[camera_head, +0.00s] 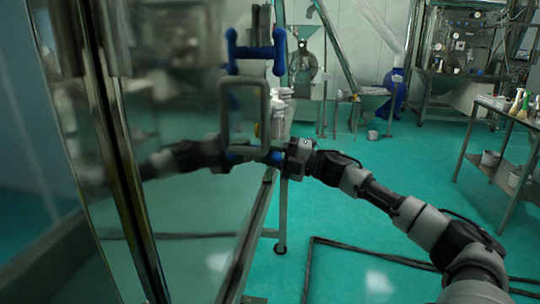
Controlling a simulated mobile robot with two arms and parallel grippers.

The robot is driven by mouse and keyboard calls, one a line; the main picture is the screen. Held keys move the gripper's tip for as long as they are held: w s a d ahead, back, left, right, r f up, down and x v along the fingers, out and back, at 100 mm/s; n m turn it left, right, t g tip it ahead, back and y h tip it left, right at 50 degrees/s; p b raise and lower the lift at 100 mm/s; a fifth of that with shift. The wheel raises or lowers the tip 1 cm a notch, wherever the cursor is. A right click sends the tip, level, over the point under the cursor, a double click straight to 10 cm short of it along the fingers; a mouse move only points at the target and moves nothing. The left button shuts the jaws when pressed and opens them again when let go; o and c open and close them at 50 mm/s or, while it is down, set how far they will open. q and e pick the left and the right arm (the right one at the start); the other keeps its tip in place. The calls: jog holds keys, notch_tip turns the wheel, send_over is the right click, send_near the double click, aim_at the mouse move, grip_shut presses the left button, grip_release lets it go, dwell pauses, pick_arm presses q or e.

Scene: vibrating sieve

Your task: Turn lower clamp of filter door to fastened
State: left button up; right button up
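The filter door (170,110) is a polished metal panel at the left that mirrors the room and my arm. A grey U-shaped handle (246,82) stands out from it. Above, a blue clamp (256,52) shows upright ends joined by a crossbar. The lower clamp (275,157) shows only as a small blue part near the bottom of the handle. My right gripper (287,156) is at this blue part, reaching in from the right. Its fingers are small and partly hidden, so I cannot tell whether they grip it. My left gripper is not in view.
A metal machine with a hopper (304,62) stands behind. A table with bottles (510,115) is at the right. Dark strips (400,280) lie on the green floor (370,225). The middle of the floor is mostly clear.

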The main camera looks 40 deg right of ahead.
jog(key=shift+d+r, duration=0.15)
jog(key=shift+r, duration=0.3)
jog(key=o, duration=0.8)
jog(key=shift+f, duration=0.15)
jog(key=shift+f, duration=0.15)
jog(key=shift+s+d+f+b, duration=0.25)
jog(key=shift+s+f+b, duration=0.05)
jog(key=shift+s+b, duration=0.1)
jog(key=b+v, duration=0.1)
jog(key=v, duration=0.2)
jog(key=b+v, duration=0.1)
jog(key=v, duration=0.5)
jog(key=shift+s+d+r+b, duration=0.2)
jog(key=shift+s+b, duration=0.2)
